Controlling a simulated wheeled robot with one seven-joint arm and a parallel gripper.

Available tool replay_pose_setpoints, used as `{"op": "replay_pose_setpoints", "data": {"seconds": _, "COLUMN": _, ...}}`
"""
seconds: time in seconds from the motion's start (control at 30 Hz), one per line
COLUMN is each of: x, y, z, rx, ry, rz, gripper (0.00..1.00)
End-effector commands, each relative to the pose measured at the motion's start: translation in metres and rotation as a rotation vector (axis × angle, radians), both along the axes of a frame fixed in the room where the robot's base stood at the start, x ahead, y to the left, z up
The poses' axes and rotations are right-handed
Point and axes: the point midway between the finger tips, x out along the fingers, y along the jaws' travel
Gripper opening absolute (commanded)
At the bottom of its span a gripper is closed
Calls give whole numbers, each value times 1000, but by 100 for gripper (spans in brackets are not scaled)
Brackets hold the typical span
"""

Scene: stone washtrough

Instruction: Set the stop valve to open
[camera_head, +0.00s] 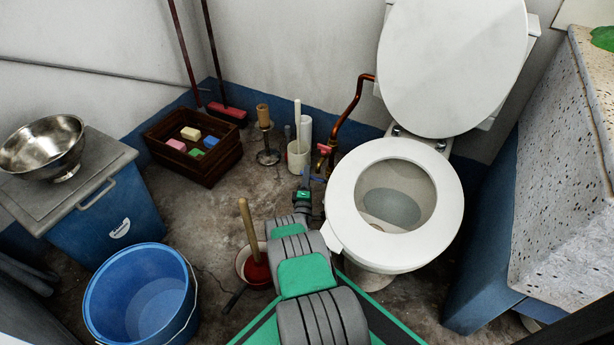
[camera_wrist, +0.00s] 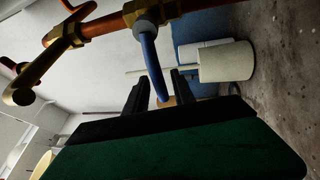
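The stop valve has a blue lever (camera_wrist: 151,62) hanging from a grey hub on the copper pipe in the wrist view. In the head view a small bit of the blue lever (camera_head: 318,179) shows beside the toilet, low by the copper pipe (camera_head: 345,118). My gripper (camera_wrist: 163,88) is open. Its two dark fingers stand apart, and the lever's free end appears between them with gaps at the sides; I cannot tell whether it touches either finger. In the head view my gripper (camera_head: 306,178) is small and partly merges with the wrist.
The toilet (camera_head: 345,205) stands close right of my arm. A white brush pot (camera_head: 297,160) is just beyond my gripper and shows in the wrist view (camera_wrist: 226,62). A plunger (camera_head: 255,270) and blue bucket (camera_head: 140,297) stand left. Bare floor lies between them and the wooden crate (camera_head: 205,168).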

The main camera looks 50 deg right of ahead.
Motion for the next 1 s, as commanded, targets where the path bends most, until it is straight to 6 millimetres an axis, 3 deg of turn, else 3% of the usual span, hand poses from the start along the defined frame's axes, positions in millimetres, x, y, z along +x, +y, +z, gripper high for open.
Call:
{"op": "replay_pose_setpoints", "data": {"seconds": 0.37, "x": 0, "y": 0, "z": 0, "rx": 0, "ry": 0, "rz": 0, "gripper": 0}}
{"op": "replay_pose_setpoints", "data": {"seconds": 1.0, "x": 0, "y": 0, "z": 0, "rx": 1, "ry": 0, "rz": 0, "gripper": 0}}
